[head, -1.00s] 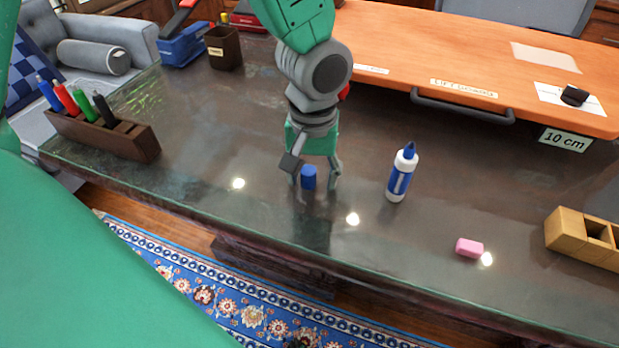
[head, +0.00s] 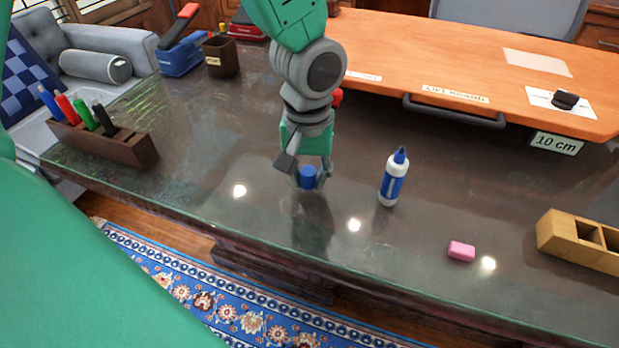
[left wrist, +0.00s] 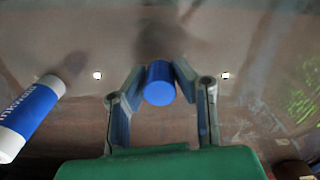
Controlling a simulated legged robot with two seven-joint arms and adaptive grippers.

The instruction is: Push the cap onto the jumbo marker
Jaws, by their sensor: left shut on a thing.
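The jumbo marker (head: 393,180) stands upright on the dark desk, white with a blue band and a blue tip pointing up. It also shows at the left edge of the left wrist view (left wrist: 30,115). The blue cap (head: 308,177) is between the fingertips of my left gripper (head: 310,180). In the left wrist view the fingers close on both sides of the cap (left wrist: 159,84). The gripper points down, left of the marker and apart from it. Whether the cap touches the desk is hard to tell. My right gripper is not in view.
A pink eraser (head: 461,251) and a wooden block with compartments (head: 580,240) lie right of the marker. A dark holder with several markers (head: 105,144) is at the left. An orange board with a handle (head: 480,75) lies behind. The desk around the marker is mostly clear.

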